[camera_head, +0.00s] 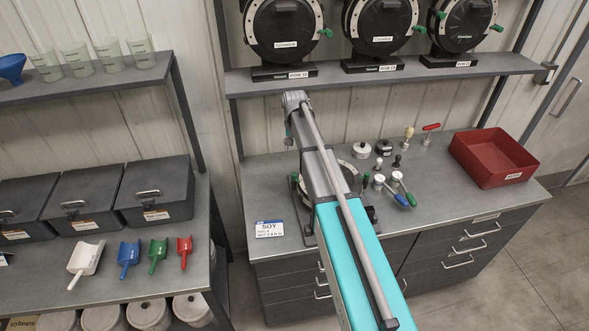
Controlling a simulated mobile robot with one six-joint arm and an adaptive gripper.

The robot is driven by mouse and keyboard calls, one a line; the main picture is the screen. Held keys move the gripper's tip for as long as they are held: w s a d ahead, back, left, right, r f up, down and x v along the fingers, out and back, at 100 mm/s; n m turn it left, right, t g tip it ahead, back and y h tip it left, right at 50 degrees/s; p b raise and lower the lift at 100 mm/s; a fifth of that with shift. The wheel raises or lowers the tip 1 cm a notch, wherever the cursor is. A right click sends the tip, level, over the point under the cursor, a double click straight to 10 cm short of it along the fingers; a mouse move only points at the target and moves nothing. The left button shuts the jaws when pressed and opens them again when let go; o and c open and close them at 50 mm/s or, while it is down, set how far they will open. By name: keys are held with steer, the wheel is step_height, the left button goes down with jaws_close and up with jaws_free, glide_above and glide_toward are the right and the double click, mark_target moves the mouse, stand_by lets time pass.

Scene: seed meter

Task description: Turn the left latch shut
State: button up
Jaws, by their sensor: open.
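A seed meter (352,188) sits on the workbench, mostly hidden behind my arm. A dark part with a green tip (295,178) shows at its left side and may be the left latch; it is too small to tell whether it is turned open or shut. Another green handle (366,180) stands at the meter's right side. My arm reaches from the bottom of the view up over the meter, and its wrist is above the back of the bench. My gripper is hidden behind the arm, so its fingers and any contact with the meter do not show.
Small parts and hand tools, including a blue-handled one (402,199), lie right of the meter. A red bin (493,158) stands at the right. A SOY card (269,229) lies front left. A shelf (420,72) with three black meters overhangs the bench (455,199). Scoops (130,252) lie on the left table.

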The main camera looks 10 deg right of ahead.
mark_target(294, 174)
steer(key=shift+a+f, duration=0.1)
stand_by(0.4)
step_height(294, 174, down, 14)
steer(key=b, duration=1.4)
steer(key=shift+r, duration=0.2)
